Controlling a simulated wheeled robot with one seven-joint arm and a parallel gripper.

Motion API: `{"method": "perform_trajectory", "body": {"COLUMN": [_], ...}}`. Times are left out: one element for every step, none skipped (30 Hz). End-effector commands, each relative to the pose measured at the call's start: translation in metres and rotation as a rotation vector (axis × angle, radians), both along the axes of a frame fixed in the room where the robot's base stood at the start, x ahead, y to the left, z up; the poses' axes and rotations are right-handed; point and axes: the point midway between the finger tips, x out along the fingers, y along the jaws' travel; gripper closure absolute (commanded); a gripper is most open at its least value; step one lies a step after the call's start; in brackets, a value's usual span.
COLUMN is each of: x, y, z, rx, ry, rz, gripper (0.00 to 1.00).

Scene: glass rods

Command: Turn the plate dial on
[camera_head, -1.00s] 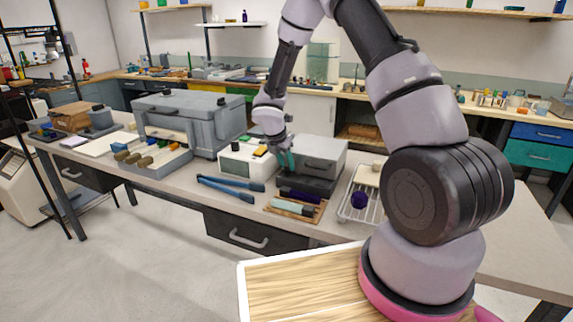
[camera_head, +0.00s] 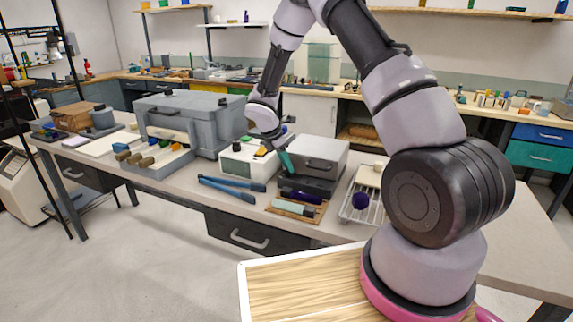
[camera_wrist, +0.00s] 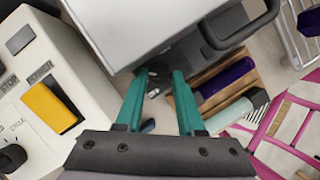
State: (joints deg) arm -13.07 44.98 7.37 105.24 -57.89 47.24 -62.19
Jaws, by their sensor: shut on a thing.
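The grey box-shaped plate unit (camera_head: 318,158) stands on the bench, with a dark base and a front handle. It fills the top of the wrist view (camera_wrist: 125,22). My gripper (camera_head: 287,168) has teal fingers and reaches down at the unit's left front corner. In the wrist view my gripper (camera_wrist: 162,78) has its fingertips at the unit's dark lower edge, shut on a small dark and silver piece, which looks like the plate dial (camera_wrist: 154,84). The fingers hide much of it, so its setting cannot be read.
A white device (camera_head: 240,160) with a yellow button (camera_wrist: 52,107) and a black knob stands close on the left. Blue-handled tongs (camera_head: 230,188) and a wooden holder with a purple rod (camera_head: 302,195) lie in front. A wire rack (camera_head: 350,212) is at right.

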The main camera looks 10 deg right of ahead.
Motion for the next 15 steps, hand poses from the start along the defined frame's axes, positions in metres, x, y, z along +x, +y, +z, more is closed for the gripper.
{"method": "perform_trajectory", "body": {"x": [0.0005, 0.0005, 0.0005, 0.0005, 0.0005, 0.0005, 0.0005, 0.0005, 0.0005, 0.0005, 0.0007, 0.0008, 0.0009, 0.001, 0.0012], "y": [0.0001, 0.0001, 0.0001, 0.0001, 0.0001, 0.0, 0.0, 0.0001, 0.0001, 0.0, 0.0, 0.0001, 0.0001, 0.0001, 0.0001], "z": [0.0006, 0.0006, 0.0006, 0.0006, 0.0006, 0.0006, 0.0006, 0.0006, 0.0006, 0.0006, 0.0006, 0.0006, 0.0006, 0.0006, 0.0007], "rx": [0.0, 0.0, 0.0, 0.0, 0.001, 0.001, 0.001, 0.001, 0.0, 0.0, 0.0, 0.001, 0.001, 0.001, 0.001], "ry": [-0.001, -0.001, -0.001, -0.001, -0.002, -0.002, -0.002, -0.002, -0.001, -0.001, -0.001, -0.002, -0.002, -0.002, -0.002], "rz": [0.0, 0.0, 0.0, 0.0, 0.001, 0.001, 0.001, 0.001, 0.002, 0.002, 0.002, 0.002, 0.002, 0.002, 0.002], "gripper": [1.0, 1.0, 1.0, 1.0, 1.0, 1.0, 0.55, 0.43, 0.32, 0.32, 0.32, 0.32, 0.32, 0.32, 0.32]}}
